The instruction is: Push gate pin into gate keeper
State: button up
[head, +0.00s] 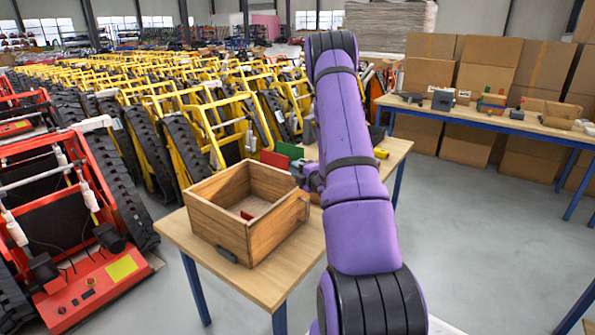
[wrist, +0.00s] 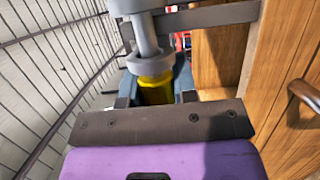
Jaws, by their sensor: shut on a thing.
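My gripper (wrist: 155,98) is shut on a yellow cylindrical piece at the lower end of a grey rod (wrist: 145,38), which I take to be the gate pin (wrist: 155,88). The rod passes through thick grey collars, one at the top and one just above the yellow part. A grey bar (wrist: 215,15) runs sideways beside the upper collar. I cannot tell which part is the gate keeper or how far the pin sits in it. In the head view my gripper (head: 312,180) is at the wooden box's far right side, mostly hidden by my purple arm.
The open wooden box (head: 218,226) with a handle stands on a small table (head: 188,240); its wood is close on the right in the wrist view (wrist: 280,75). Yellow and red tracked carriers (head: 90,285) crowd the left. A second table (head: 478,116) holds small items. The right floor is clear.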

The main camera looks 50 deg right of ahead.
jog(key=o, duration=1)
jog(key=shift+d, duration=0.2)
jog(key=shift+s, duration=0.1)
jog(key=v, duration=1)
jog(key=shift+s+a, duration=0.1)
jog(key=shift+s, duration=0.2)
